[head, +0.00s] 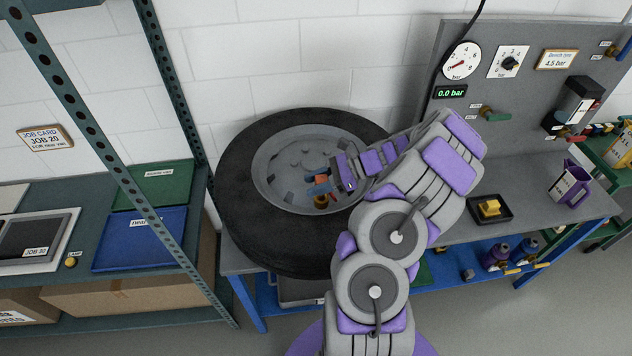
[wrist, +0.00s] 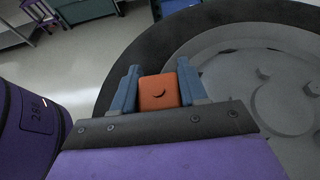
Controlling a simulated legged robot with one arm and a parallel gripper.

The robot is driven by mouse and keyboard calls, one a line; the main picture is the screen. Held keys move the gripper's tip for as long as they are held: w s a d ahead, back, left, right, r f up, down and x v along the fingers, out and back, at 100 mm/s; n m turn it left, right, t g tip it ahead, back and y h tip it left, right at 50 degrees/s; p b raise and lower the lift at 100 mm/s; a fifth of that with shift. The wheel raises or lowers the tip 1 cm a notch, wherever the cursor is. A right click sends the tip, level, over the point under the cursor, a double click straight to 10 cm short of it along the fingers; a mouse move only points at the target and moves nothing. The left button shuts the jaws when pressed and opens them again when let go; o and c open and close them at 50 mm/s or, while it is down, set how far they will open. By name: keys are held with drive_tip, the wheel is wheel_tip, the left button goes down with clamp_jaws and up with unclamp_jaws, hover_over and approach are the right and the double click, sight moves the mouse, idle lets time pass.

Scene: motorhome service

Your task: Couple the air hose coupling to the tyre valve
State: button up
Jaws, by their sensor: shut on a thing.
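The tyre (head: 245,225) lies flat on the bench with its grey wheel face (head: 285,155) up; it also fills the right of the wrist view (wrist: 120,75). My gripper (head: 318,186) is over the near right part of the wheel. Its blue fingers are shut on an orange block (wrist: 158,92), apparently the air hose coupling, which also shows in the head view (head: 321,178). A small brass-coloured piece (head: 321,201) shows just below the fingers; I cannot tell whether it is the coupling's end or the valve. The tyre valve is not clearly visible. Contact cannot be judged.
A grey panel behind the bench carries a pressure gauge (head: 461,60) and a display (head: 451,92) reading 0.0 bar. A black hose (head: 458,45) hangs down beside it, behind my arm. Shelving posts rise at left.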

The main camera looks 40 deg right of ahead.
drive_tip(key=shift+f, duration=0.2)
idle(0.5)
drive_tip(key=shift+f, duration=0.7)
drive_tip(key=shift+f, duration=0.75)
drive_tip(key=o, duration=1.2)
drive_tip(key=v, duration=1.7)
drive_tip(key=shift+w+d, duration=0.1)
drive_tip(key=shift+d, duration=0.2)
